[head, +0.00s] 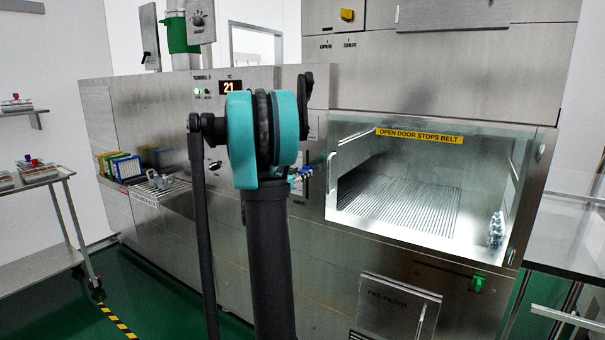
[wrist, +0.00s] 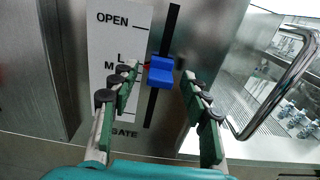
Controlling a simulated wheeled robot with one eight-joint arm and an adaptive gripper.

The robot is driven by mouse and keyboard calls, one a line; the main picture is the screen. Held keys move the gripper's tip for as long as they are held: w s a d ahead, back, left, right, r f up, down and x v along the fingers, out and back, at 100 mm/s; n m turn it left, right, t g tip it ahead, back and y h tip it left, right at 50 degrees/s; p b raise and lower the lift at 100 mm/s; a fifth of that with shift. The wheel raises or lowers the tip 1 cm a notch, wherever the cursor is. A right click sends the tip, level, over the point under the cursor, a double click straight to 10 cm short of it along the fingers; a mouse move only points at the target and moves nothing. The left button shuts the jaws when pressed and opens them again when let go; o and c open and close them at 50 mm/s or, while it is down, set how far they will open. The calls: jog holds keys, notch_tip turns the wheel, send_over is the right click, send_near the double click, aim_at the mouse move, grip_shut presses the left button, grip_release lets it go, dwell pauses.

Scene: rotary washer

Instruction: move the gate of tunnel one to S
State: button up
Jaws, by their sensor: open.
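The gate's blue knob (wrist: 160,72) sits on a black vertical slot (wrist: 152,108) in the wrist view. Beside the slot is a white scale plate (wrist: 112,38) marked OPEN at the top, then L and M, with GATE at the bottom. A small red pointer at the knob's left is about level with M. The S mark is not visible; my left finger covers part of the plate. My gripper (wrist: 159,74) is open, one finger each side of the knob, with visible gaps.
A metal door handle (wrist: 285,85) stands close right of my right finger in the wrist view. The washer's glass door (head: 400,180) is right of my arm. A loading shelf with racks (head: 120,166) is at left.

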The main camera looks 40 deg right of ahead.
jog(key=shift+x, duration=0.9)
grip_shut()
